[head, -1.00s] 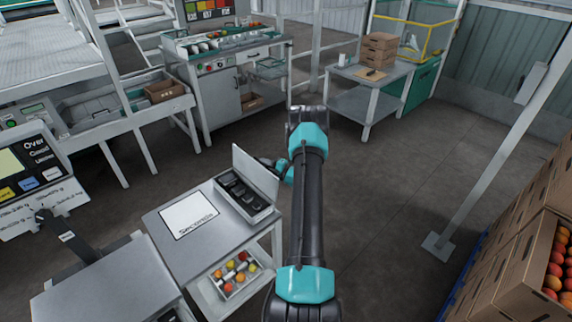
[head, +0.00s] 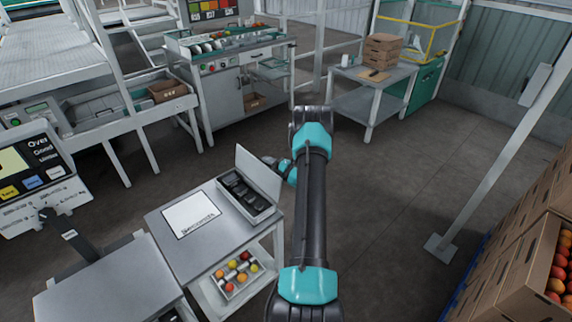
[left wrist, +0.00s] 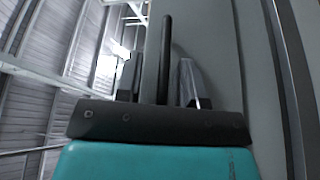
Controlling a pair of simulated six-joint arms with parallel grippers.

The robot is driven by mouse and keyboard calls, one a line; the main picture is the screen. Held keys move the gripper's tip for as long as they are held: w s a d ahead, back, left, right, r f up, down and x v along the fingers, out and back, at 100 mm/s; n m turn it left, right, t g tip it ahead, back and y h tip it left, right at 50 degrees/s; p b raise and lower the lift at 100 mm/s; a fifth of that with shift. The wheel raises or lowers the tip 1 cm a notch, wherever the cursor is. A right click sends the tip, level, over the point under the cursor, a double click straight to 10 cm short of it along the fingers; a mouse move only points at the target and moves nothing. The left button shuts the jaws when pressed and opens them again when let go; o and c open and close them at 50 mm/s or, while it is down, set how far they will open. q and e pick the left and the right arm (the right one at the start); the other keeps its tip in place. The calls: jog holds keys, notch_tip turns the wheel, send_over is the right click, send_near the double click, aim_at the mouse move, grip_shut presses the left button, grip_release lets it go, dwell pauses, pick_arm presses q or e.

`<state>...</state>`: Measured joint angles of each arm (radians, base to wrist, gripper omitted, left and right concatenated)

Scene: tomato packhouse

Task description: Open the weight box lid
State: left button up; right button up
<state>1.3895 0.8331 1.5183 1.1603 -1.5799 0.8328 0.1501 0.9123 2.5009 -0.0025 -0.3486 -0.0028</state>
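The weight box (head: 246,196) is a grey case with dark weights in its slots, on the right side of the small steel table. Its pale lid (head: 259,172) stands raised, nearly upright, along the back right edge, so the inside is uncovered. My left gripper (head: 271,162) is just behind the lid; the lid hides part of it and its fingertips. In the left wrist view my left gripper's fingers (left wrist: 161,80) stand apart, with a dark upright bar between them and a grey flat surface close by. I cannot tell whether they touch the lid. My right gripper is out of view.
A white sheet (head: 191,213) lies on the table (head: 164,235) left of the box. A tray of colored fruit (head: 237,276) sits on the shelf below. A display screen (head: 38,172) stands at left. Stacked fruit cartons (head: 520,262) stand at right. The floor behind my arm is clear.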

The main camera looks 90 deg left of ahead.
pick_arm(q)
jog(key=v, duration=1.7)
